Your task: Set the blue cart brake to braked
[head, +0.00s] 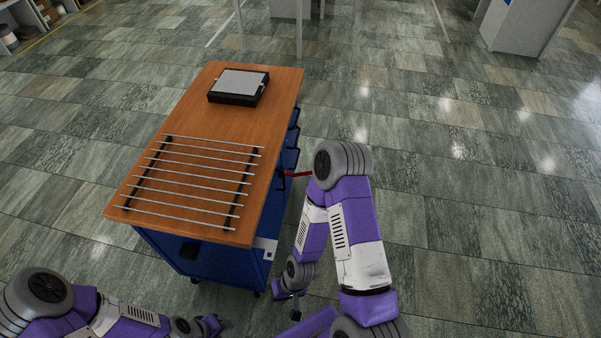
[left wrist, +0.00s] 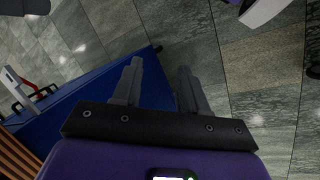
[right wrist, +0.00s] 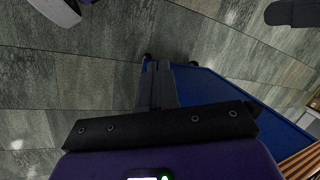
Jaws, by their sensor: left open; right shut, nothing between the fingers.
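The blue cart (head: 220,272) has a wooden top (head: 215,115). A red lever (head: 298,174) sticks out from its right side, partly hidden behind my right arm; I cannot tell whether it is the brake or how it is set. My left gripper (head: 212,324) is low in front of the cart; in the left wrist view its fingers (left wrist: 158,88) are apart and empty, with the cart's blue panel (left wrist: 85,95) beside them. My right gripper (head: 295,305) is low by the cart's near right corner; in the right wrist view its fingers (right wrist: 158,85) are closed together, beside the blue body (right wrist: 215,92).
A rack of several thin rods (head: 190,182) and a dark box with a grey top (head: 238,86) lie on the cart. A red-handled part (left wrist: 16,108) shows at the left wrist view's left edge. Tiled floor (head: 480,200) is clear to the right; shelves (head: 30,25) stand far left.

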